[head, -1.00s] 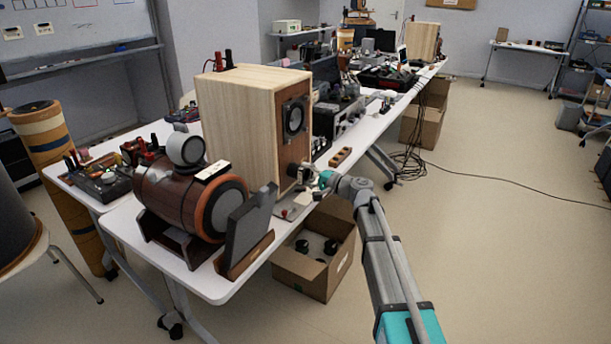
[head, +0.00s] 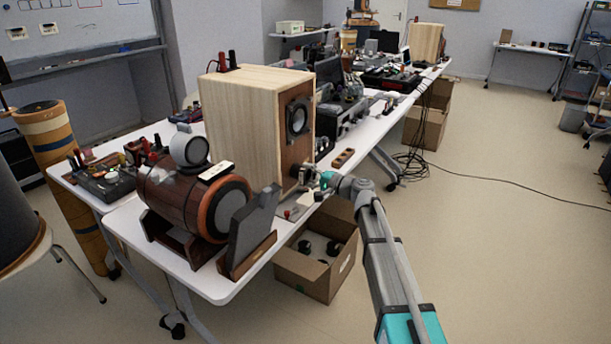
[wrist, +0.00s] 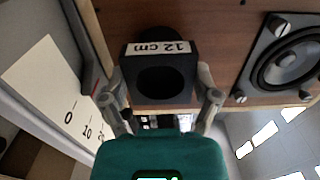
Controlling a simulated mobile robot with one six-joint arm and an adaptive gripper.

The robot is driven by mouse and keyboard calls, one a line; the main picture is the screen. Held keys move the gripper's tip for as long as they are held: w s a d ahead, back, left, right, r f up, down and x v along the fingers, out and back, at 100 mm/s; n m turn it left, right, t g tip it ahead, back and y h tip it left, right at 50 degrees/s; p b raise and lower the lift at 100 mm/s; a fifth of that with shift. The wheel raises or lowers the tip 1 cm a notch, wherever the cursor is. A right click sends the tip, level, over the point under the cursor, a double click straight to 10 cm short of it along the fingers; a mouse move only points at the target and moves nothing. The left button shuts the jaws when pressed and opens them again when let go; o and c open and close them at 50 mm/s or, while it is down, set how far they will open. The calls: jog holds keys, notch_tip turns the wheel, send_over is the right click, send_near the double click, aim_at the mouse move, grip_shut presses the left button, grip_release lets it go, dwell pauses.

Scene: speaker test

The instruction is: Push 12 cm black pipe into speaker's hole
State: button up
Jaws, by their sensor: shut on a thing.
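The wooden speaker (head: 243,125) stands on the white table, its brown front panel facing right, with a round driver (head: 297,117) high on it. My gripper (wrist: 159,78) is shut on the black pipe (wrist: 160,98), with one finger on each side of it. The pipe carries a white "12 cm" label, and its dark opening faces the wrist camera. Its far end is at the brown panel; I cannot tell how deep it sits, and the speaker's hole is hidden behind it. In the head view the pipe (head: 305,171) is small, low on the panel.
A barrel-shaped speaker (head: 190,200) and a grey slab on a wooden stand (head: 250,230) are at the near table end. A wooden block with holes (head: 342,158) lies behind my gripper. An open cardboard box (head: 312,270) sits below the table edge. Open floor lies to the right.

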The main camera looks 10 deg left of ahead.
aim_at(298, 172)
jog(key=shift+x, duration=1.75)
dwell(1.3)
jog(key=o, duration=1.1)
jog(key=shift+s+d, duration=0.25)
jog(key=shift+d, duration=0.25)
jog(key=v, duration=1.1)
